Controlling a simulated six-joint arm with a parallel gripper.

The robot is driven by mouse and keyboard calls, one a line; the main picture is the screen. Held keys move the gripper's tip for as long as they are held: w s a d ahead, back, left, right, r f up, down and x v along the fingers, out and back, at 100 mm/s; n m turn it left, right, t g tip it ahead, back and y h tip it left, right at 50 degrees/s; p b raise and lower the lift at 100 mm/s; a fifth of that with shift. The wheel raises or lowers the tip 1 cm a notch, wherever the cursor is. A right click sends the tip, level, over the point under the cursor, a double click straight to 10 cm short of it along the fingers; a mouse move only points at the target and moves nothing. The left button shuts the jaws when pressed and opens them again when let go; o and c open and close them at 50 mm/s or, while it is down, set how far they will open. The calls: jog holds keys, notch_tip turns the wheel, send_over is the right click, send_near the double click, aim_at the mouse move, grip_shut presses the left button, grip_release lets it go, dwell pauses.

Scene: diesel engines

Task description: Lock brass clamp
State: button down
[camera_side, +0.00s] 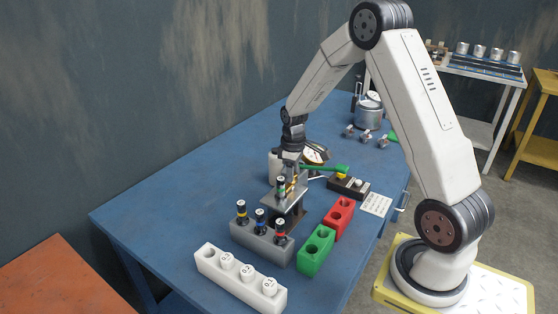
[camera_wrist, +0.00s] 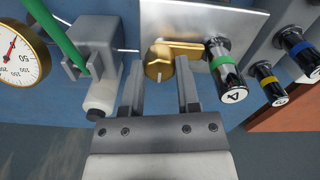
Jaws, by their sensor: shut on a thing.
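The brass clamp (camera_wrist: 172,60) sits on a light metal plate in the wrist view, with a round brass body and a flat bar reaching right. My gripper (camera_wrist: 160,80) has its two fingers on either side of the clamp's round end and small pin, shut on the clamp. A green-banded injector (camera_wrist: 226,72) marked 4 stands right of the clamp, by the bar's end. In the side view, my gripper (camera_side: 291,168) points down over the metal stand (camera_side: 286,198), beside the green-banded injector (camera_side: 281,183). The clamp is small and mostly hidden there.
A pressure gauge (camera_wrist: 18,55) and a grey pump block (camera_wrist: 98,50) with a green lever (camera_wrist: 55,32) are close on the left. A grey rack (camera_side: 262,243) holds several injectors in front. White (camera_side: 240,280), green (camera_side: 316,250) and red (camera_side: 339,218) holders stand nearby. The table's left is clear.

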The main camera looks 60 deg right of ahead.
dwell(0.3)
jog(key=shift+c, duration=1.6)
grip_release()
jog(key=shift+r, duration=0.1)
jog(key=shift+r, duration=3.85)
jog(key=shift+a, duration=0.1)
jog(key=s+a+f+m+t, duration=0.1)
jog(key=s+a, duration=0.5)
jog(key=a, duration=0.3)
jog(key=s+a+f+m+t, duration=0.1)
jog(key=s+a, duration=0.5)
jog(key=a, duration=0.4)
jog(key=shift+t, duration=0.3)
